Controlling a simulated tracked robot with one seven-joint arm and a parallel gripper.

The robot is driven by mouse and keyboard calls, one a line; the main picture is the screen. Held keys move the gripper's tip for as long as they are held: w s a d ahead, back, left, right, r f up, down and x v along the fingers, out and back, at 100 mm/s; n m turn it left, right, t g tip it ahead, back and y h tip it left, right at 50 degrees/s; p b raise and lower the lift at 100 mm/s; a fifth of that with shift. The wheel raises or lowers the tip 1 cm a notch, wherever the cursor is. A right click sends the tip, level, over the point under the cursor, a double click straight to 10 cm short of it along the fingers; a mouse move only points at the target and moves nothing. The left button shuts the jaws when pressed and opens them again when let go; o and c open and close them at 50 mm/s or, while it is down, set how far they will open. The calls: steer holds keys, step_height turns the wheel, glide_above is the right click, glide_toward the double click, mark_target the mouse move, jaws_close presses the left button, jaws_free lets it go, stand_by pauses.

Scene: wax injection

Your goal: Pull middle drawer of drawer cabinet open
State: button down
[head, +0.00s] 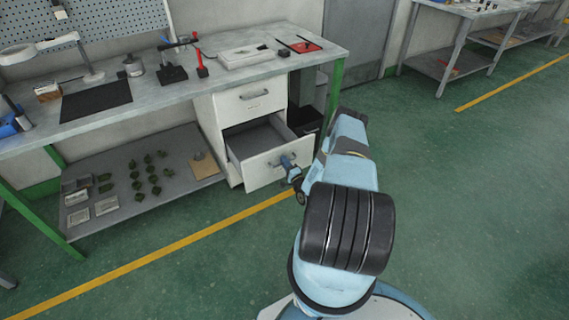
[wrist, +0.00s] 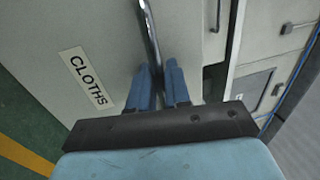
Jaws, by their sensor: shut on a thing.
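The white drawer cabinet (head: 206,120) stands under the workbench. Its top drawer (head: 250,98) is closed. The drawer below it, the middle drawer (head: 262,174), stands pulled well out, and its grey inside (head: 255,142) shows empty where visible. My gripper (head: 287,161) is at this drawer's front, shut on its metal handle. In the wrist view the blue fingers of my gripper (wrist: 158,68) close around the bar handle (wrist: 150,32). The drawer front beside it bears a label (wrist: 86,78) reading "CLOTHS".
The workbench (head: 190,85) holds a lamp, a black mat and tools. Its lower shelf (head: 140,215) carries several small dark green pieces and trays. A green bench leg (head: 334,92) stands right of the cabinet. The green floor (head: 450,190) at right is clear.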

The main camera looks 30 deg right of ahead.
steer(key=shift+s+a+f, duration=0.15)
steer(key=shift+a+f, duration=0.05)
steer(key=shift+f, duration=0.1)
steer(key=c, duration=1.3)
jaws_free()
steer(key=shift+c, duration=0.2)
steer(key=shift+o, duration=0.2)
steer(key=shift+d+r, duration=0.1)
steer(key=s+f, duration=0.2)
steer(key=s, duration=1.1)
steer(key=shift+s+d+f, duration=0.15)
steer(key=shift+d+f, duration=0.1)
steer(key=shift+f, duration=0.15)
